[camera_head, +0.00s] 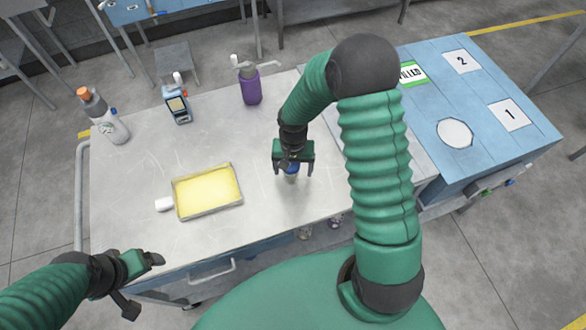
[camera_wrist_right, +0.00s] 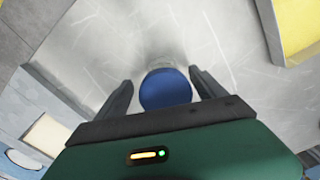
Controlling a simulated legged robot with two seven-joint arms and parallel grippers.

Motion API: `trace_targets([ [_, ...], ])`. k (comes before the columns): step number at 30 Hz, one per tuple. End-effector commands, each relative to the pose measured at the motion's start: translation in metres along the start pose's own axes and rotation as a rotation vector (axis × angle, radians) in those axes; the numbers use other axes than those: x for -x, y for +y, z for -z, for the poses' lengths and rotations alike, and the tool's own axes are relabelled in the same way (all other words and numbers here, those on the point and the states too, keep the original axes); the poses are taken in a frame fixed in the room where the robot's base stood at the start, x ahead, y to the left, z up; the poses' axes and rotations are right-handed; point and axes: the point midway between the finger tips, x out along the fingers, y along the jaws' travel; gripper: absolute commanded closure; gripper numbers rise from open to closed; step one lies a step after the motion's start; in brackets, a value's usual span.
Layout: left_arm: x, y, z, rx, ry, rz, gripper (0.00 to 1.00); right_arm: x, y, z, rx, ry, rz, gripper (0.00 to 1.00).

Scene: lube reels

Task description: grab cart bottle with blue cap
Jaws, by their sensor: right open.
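The bottle's blue cap (camera_wrist_right: 166,90) is seen from above in the right wrist view, between the two open fingers of my right gripper (camera_wrist_right: 164,88). In the head view the bottle (camera_head: 291,176) stands on the metal cart (camera_head: 262,213), directly below my right gripper (camera_head: 293,166), which partly hides it. I cannot tell whether a finger touches the bottle. My left gripper (camera_head: 142,278) is off the cart's front left edge, holding nothing visible; its fingers look apart.
A purple bottle (camera_head: 250,86), a blue device (camera_head: 178,105) and a grey bottle with orange cap (camera_head: 105,117) stand farther back. A blue table (camera_head: 480,95) adjoins at right.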

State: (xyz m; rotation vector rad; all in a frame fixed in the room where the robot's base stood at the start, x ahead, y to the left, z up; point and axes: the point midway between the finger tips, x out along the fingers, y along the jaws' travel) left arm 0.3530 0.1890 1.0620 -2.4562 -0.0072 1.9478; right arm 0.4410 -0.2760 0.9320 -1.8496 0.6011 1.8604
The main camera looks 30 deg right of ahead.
Motion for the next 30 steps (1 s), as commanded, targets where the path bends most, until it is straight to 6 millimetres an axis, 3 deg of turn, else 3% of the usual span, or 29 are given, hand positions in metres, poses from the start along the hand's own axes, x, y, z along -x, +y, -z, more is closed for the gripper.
trace_targets([
  [3, 0.0009, 0.0000, 0.0002, 0.000, 0.000, 0.000, 0.17, -0.0096, -0.0015, -0.0014, 0.003, 0.002, -0.001, 0.20],
  [8, 0.0005, -0.0002, 0.0000, 0.001, 0.000, 0.000, 0.17, -0.0093, -0.0024, -0.0023, 0.002, 0.004, -0.002, 0.20],
  [25, 0.0004, -0.0001, 0.0000, 0.000, 0.000, 0.000, 0.17, -0.0104, 0.0000, -0.0004, 0.002, 0.001, -0.001, 0.92],
  [30, 0.0002, -0.0002, 0.0000, 0.000, 0.000, 0.000, 0.17, -0.0107, 0.0002, -0.0007, 0.001, 0.000, -0.002, 0.93],
])
